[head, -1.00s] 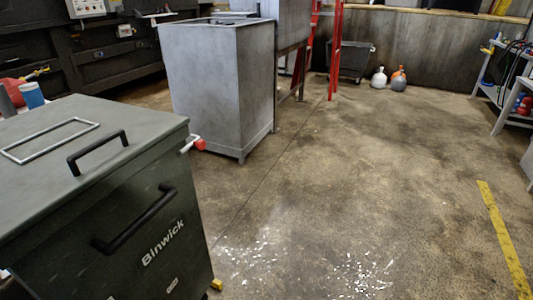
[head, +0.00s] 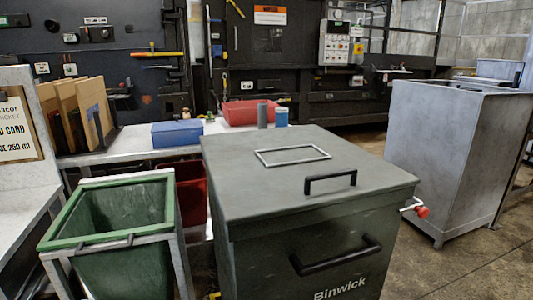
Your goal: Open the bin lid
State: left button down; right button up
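The bin (head: 310,262) is a dark green-grey box marked "Binwick" in the middle of the head view. Its flat lid (head: 235,185) is closed. A black lid handle (head: 331,181) stands on the lid near its front right, and a pale rectangular frame (head: 292,157) lies behind it. A second black handle (head: 337,259) is on the front face. A red-tipped lever (head: 420,211) sticks out from the right side. Neither of my grippers is in view.
An open green container (head: 120,215) in a metal frame stands left of the bin. Behind are a bench with a blue box (head: 177,134), a red tray (head: 248,112) and a blue cup (head: 281,117). A tall grey metal bin (head: 455,150) stands at right. Floor shows between them.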

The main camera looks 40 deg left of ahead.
aim_at(255, 175)
jog(key=u, duration=0.95)
jog(key=i+l+u, duration=0.1)
jog(key=l+u, duration=0.4)
jog(key=l, duration=0.7)
jog(key=k+l+u, duration=0.1)
jog(key=l+u, duration=0.35)
jog(key=l, duration=0.7)
